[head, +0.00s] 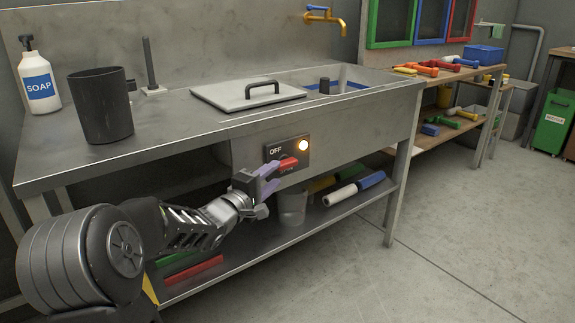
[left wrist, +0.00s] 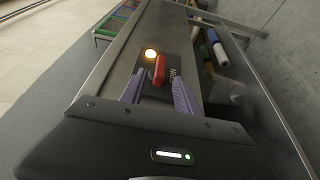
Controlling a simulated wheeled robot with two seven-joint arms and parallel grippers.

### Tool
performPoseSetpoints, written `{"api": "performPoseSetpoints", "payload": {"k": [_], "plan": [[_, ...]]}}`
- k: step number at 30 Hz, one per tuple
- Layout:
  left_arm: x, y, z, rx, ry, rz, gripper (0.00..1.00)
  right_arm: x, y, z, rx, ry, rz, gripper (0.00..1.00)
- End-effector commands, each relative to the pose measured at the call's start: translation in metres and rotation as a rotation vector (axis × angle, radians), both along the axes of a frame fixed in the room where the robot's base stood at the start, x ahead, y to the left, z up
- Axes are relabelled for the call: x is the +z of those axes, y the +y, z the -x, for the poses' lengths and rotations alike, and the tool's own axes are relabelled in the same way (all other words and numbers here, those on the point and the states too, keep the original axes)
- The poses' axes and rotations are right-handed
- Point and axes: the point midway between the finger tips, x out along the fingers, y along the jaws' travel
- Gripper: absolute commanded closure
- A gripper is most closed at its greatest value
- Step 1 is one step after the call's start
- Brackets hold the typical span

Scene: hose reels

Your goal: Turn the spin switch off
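The spin switch is a red handle (head: 288,164) on a dark panel (head: 302,147) on the front of the steel sink bench. The panel reads "OFF" at its upper left, and a lamp (head: 303,145) at its right glows warm yellow. The handle points toward the lamp, away from the "OFF" label. My left gripper (head: 268,184) is at the panel with its purple fingers apart. In the left wrist view the red handle (left wrist: 158,70) lies between and just ahead of the fingertips (left wrist: 158,83); contact cannot be told. My right gripper is not in view.
A dark bin (head: 101,106), a soap bottle (head: 38,78) and a lid with a handle (head: 248,94) stand on the bench top. A bucket (head: 292,207) and coloured rolls (head: 341,194) sit on the shelf below.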

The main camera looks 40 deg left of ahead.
Motion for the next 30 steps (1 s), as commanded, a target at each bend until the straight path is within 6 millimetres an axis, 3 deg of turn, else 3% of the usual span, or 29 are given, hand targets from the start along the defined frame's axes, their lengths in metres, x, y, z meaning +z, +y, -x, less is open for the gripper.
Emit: {"api": "performPoseSetpoints", "payload": {"k": [7, 18, 30], "plan": [[-0.003, 0.001, -0.017, -0.001, 0.000, -0.001, 0.62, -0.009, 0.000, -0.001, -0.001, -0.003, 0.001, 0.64], [-0.003, 0.007, -0.070, -0.001, 0.000, -0.001, 0.62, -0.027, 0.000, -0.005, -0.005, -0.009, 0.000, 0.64], [0.000, 0.008, -0.078, 0.000, 0.001, -0.001, 0.63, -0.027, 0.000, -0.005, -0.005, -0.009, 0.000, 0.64]]}}
